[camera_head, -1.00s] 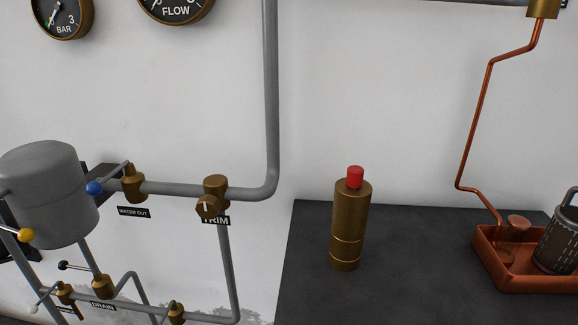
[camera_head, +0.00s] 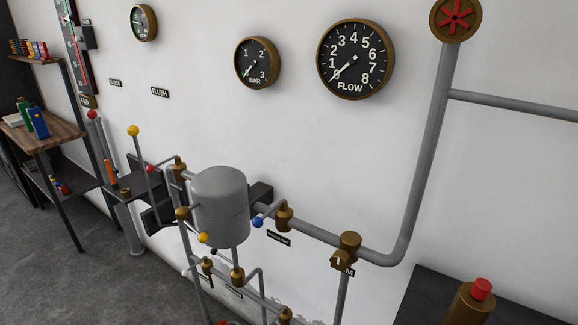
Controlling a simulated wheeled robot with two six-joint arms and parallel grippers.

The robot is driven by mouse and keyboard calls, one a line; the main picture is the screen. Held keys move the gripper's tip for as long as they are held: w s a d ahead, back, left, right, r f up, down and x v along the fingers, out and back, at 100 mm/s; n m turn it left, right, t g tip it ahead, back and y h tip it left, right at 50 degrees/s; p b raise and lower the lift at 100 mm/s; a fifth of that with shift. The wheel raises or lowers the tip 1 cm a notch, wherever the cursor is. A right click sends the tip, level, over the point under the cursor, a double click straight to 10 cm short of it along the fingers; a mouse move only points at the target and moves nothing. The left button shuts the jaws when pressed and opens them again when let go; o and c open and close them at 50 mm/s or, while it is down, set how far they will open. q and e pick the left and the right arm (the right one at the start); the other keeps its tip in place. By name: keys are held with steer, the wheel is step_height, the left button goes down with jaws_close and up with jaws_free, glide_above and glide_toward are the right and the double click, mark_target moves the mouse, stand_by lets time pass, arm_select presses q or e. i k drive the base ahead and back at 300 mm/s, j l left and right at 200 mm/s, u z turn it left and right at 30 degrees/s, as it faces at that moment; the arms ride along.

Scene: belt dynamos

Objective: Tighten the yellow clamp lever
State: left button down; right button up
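Two yellow-knobbed levers show in the head view, and I cannot tell from the picture which is the clamp lever. One yellow knob (camera_head: 202,238) sits at the lower front of the grey tank (camera_head: 220,205). The other yellow knob (camera_head: 133,130) tops a tall rod standing upright to the left of the tank, close to the wall. Neither of my grippers is in view, and nothing touches either lever.
Grey pipes with brass valves run right from the tank, one with a blue knob (camera_head: 257,222). A brass cylinder with a red cap (camera_head: 481,289) stands on a dark bench at right. A wooden shelf (camera_head: 45,132) is at left. Open floor (camera_head: 70,285) lies at lower left.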

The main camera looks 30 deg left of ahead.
mark_target(204, 237)
steer(key=u, duration=1.4)
